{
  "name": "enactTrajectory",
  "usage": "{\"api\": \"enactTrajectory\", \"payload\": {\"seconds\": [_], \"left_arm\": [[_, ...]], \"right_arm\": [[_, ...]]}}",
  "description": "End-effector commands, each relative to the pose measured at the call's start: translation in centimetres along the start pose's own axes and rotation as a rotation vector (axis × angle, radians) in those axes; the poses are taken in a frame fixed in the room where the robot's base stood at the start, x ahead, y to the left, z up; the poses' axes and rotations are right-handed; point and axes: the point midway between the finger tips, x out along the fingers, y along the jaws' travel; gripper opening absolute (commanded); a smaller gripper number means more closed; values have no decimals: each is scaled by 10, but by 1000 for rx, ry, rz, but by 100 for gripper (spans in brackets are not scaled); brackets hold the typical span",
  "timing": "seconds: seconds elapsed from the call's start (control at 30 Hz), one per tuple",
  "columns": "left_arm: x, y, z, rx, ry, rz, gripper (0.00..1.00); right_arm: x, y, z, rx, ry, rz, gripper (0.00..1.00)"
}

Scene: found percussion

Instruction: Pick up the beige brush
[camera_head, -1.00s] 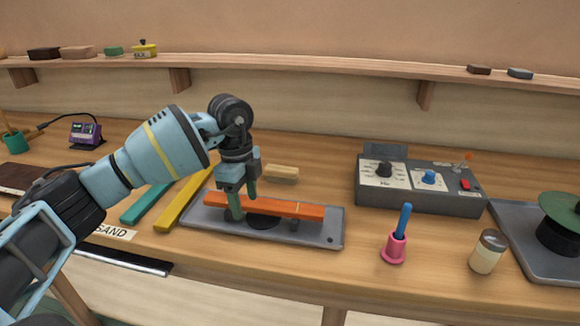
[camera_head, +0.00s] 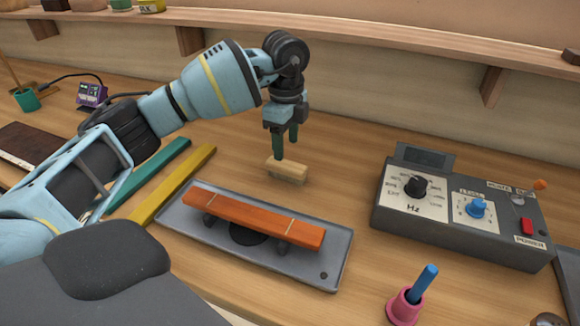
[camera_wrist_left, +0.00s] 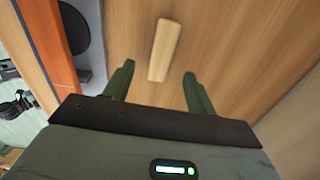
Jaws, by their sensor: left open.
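The beige brush (camera_head: 287,170) lies on the wooden table behind the grey tray, near the middle of the head view. It also shows in the left wrist view (camera_wrist_left: 165,50) as a pale bar between and beyond the fingertips. My left gripper (camera_head: 286,150) points down just above the brush in the head view. Its two green fingers (camera_wrist_left: 160,82) are apart and empty in the wrist view. Whether a finger touches the brush cannot be told. My right gripper is not in view.
An orange bar (camera_head: 250,215) sits on supports on the grey tray (camera_head: 330,268), in front of the brush. Green (camera_head: 150,172) and yellow (camera_head: 175,185) bars lie left. A grey control box (camera_head: 460,240) stands right, with a pink holder (camera_head: 403,308) near it. Table behind the brush is clear.

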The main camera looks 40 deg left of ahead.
Motion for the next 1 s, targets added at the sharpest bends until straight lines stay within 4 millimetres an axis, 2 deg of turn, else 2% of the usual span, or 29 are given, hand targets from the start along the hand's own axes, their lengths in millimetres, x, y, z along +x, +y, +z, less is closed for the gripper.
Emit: {"api": "enactTrajectory", "payload": {"seconds": [0.2,0.43,0.73,1.0], "left_arm": [[22,0,1,0,-2,2,56],[29,0,1,0,-1,1,56],[69,-2,2,0,-1,2,56],[76,-2,2,0,-1,0,56]], "right_arm": [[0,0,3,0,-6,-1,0],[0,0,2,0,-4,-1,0],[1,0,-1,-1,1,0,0],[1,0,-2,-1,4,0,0]]}}
